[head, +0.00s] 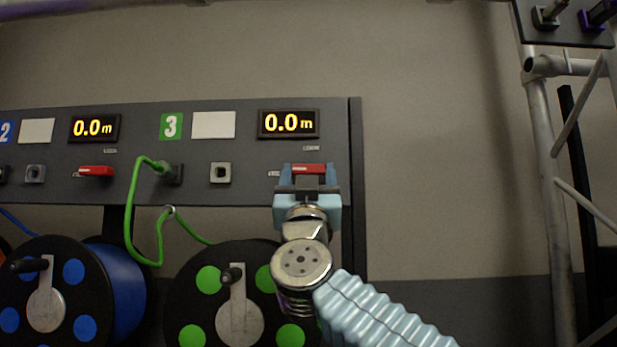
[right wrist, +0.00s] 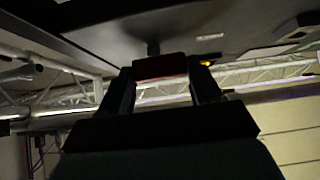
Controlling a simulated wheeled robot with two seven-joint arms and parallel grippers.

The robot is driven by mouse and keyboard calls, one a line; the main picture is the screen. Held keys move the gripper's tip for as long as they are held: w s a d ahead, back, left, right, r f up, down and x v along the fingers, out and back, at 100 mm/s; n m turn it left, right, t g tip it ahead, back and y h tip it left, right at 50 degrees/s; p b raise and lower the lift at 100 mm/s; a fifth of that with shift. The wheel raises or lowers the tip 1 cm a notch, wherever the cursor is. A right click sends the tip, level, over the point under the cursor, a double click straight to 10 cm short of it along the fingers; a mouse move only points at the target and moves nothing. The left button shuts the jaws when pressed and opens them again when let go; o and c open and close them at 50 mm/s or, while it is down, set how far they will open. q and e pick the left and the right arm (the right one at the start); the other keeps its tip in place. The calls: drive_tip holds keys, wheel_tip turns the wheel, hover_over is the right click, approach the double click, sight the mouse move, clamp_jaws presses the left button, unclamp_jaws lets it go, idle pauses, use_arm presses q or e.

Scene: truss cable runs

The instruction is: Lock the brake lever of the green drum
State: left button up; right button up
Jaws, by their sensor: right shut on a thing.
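The green drum (head: 183,306) has black flanges with green discs and a crank, at the lower middle of the head view. Its panel section carries a green label 3 (head: 171,126) and a display reading 0.0 m (head: 288,123). The red brake lever (head: 309,169) lies level on the panel under that display. My right gripper (head: 308,180) is shut on this lever, with a finger on each side of it. In the right wrist view the red lever (right wrist: 160,67) shows between the two fingers (right wrist: 160,85). My left gripper is not in view.
A green cable (head: 131,215) loops from a panel socket toward the drum. The blue drum (head: 118,290) and another red lever (head: 96,171) are to the left. A metal truss (head: 548,170) stands at the right, with bare wall between it and the panel.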

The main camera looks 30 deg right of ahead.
drive_tip(key=shift+m+h, duration=0.3)
drive_tip(key=shift+m, duration=0.2)
drive_tip(key=m+g+h, duration=0.1)
drive_tip(key=m, duration=0.1)
drive_tip(key=m+g+h+p, duration=0.1)
drive_tip(key=m+g+h, duration=0.1)
drive_tip(key=m, duration=0.1)
drive_tip(key=m+g+h, duration=0.2)
drive_tip(key=shift+w+a+r, duration=0.2)
drive_tip(key=shift+a, duration=0.1)
drive_tip(key=shift+r+m+g+h+p, duration=0.1)
drive_tip(key=shift+m+g+h+p, duration=0.45)
drive_tip(key=shift+m+g, duration=1)
drive_tip(key=shift+m+g+h+p, duration=0.5)
drive_tip(key=shift+m+g, duration=0.75)
drive_tip(key=shift+m, duration=0.5)
drive_tip(key=o, duration=1.1)
drive_tip(key=shift+c, duration=0.2)
drive_tip(key=shift+a, duration=0.1)
